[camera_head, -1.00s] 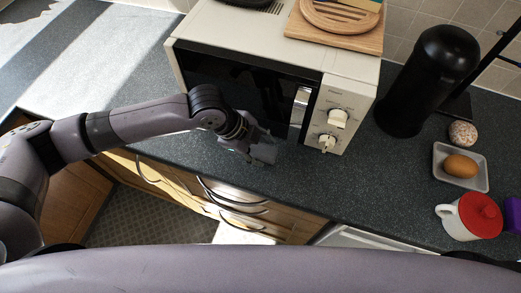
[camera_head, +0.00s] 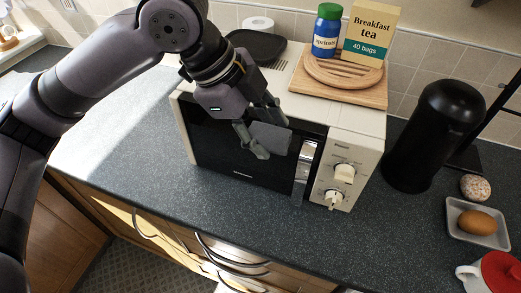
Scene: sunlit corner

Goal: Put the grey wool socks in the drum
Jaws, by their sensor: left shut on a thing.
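My left gripper (camera_head: 262,140) hangs in front of the microwave's dark door, above the worktop. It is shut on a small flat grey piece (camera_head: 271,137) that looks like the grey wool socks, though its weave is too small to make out. The fingers partly cover it. No drum shows in this view. My right gripper is not in view.
A cream microwave (camera_head: 357,117) stands behind the gripper. On it are a wooden board (camera_head: 345,92), a tea box (camera_head: 371,32) and a blue jar (camera_head: 326,32). A black canister (camera_head: 433,135) and an egg dish (camera_head: 457,233) stand right. The front worktop (camera_head: 290,225) is clear.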

